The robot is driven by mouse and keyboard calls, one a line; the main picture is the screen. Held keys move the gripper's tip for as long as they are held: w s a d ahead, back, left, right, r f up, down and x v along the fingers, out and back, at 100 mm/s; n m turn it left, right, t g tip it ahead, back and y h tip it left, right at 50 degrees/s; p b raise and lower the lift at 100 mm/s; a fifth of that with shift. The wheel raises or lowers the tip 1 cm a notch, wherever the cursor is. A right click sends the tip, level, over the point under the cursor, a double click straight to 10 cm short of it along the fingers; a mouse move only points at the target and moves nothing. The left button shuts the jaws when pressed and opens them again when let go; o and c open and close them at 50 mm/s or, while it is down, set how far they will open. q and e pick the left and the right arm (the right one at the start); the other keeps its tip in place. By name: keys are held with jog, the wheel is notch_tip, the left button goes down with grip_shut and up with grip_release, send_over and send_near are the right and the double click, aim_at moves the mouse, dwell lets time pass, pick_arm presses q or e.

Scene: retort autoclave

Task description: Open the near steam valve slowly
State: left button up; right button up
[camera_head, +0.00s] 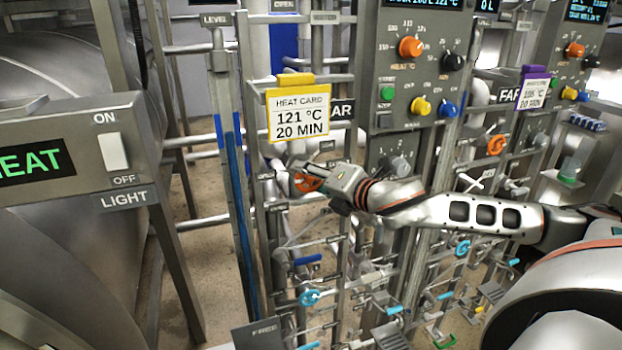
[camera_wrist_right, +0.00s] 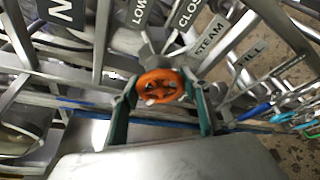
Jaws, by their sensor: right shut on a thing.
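The near steam valve has an orange handwheel (camera_head: 308,182), below the yellow-clipped heat card in the head view. In the right wrist view the orange handwheel (camera_wrist_right: 160,86) sits between the two fingers, with a "STEAM" label (camera_wrist_right: 209,42) beside it. My right gripper (camera_head: 326,184) reaches it from the right. It also shows in the right wrist view (camera_wrist_right: 160,100), shut on the handwheel with a finger at either side. The head view partly hides the wheel's right side behind the gripper. My left gripper is not in view.
The heat card (camera_head: 297,113) reads 121 °C, 20 MIN. A control panel (camera_head: 415,75) with knobs stands right of it. Another orange handwheel (camera_head: 496,145) is on the far station. Blue handwheels (camera_head: 310,298) and pipes crowd below. A light switch box (camera_head: 95,150) stands at left.

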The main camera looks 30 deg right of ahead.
jog(key=shift+a+n+h, duration=0.1)
jog(key=shift+n+h, duration=0.2)
jog(key=shift+n, duration=0.2)
jog(key=shift+f+g, duration=0.1)
jog(key=shift+g, duration=0.2)
jog(key=o, duration=1.1)
